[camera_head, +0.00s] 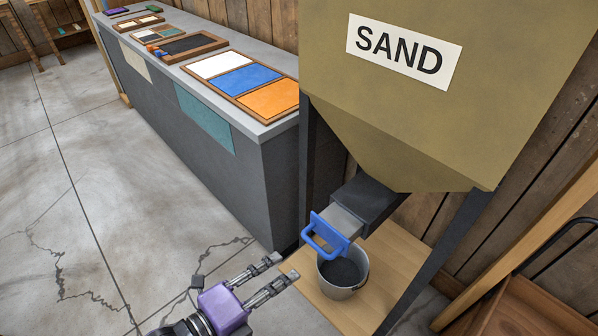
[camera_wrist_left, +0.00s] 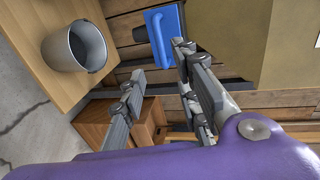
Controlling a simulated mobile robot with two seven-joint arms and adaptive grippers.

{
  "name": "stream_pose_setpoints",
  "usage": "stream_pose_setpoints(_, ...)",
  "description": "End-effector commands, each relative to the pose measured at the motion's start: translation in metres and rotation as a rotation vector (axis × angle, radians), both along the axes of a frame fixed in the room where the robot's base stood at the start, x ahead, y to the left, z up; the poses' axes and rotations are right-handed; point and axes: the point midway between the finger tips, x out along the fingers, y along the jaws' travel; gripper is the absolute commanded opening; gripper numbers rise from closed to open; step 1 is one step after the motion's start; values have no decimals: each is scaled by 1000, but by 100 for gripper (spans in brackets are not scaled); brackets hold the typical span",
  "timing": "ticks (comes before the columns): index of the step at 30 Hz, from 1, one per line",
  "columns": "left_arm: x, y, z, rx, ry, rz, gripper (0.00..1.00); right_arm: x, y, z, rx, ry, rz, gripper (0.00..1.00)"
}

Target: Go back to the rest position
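My left gripper (camera_head: 280,275) is open and empty, with its two fingers apart, to the left of the metal bucket (camera_head: 351,286). The left wrist view shows the same open fingers (camera_wrist_left: 158,65) with nothing between them. The bucket stands upright on a wooden board (camera_head: 313,278) under the hopper chute and looks dark inside; it also shows in the left wrist view (camera_wrist_left: 62,50). The blue handle (camera_head: 327,236) of the chute's slide is above the bucket, apart from my gripper. My right gripper is in neither view.
The olive hopper (camera_head: 410,130) marked SAND stands on dark legs at the right. A grey counter (camera_head: 262,134) with trays of coloured panels runs along the wall. A brown wooden crate (camera_head: 545,305) is at the lower right. The concrete floor (camera_head: 60,190) at the left is clear.

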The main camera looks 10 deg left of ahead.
Motion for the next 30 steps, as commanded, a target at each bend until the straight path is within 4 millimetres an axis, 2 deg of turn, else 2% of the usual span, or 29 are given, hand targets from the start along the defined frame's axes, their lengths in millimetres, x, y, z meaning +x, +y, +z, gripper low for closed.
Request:
stream_pose_setpoints(5,0,0,0,-21,16,6,29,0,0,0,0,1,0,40)
stream_pose_setpoints(11,-1,4,-14,-204,221,81,29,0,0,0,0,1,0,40)
stream_pose_setpoints(14,-8,10,-34,-371,401,201,29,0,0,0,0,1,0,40)
stream_pose_setpoints(16,-22,18,-55,-500,535,319,29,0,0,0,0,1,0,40)
stream_pose_setpoints(20,-66,38,-100,-754,772,601,29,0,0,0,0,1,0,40)
stream_pose_setpoints(24,-133,64,-145,-983,943,939,29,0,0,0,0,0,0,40)
stream_pose_setpoints(30,-222,85,-180,-1089,1020,1256,29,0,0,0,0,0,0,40)
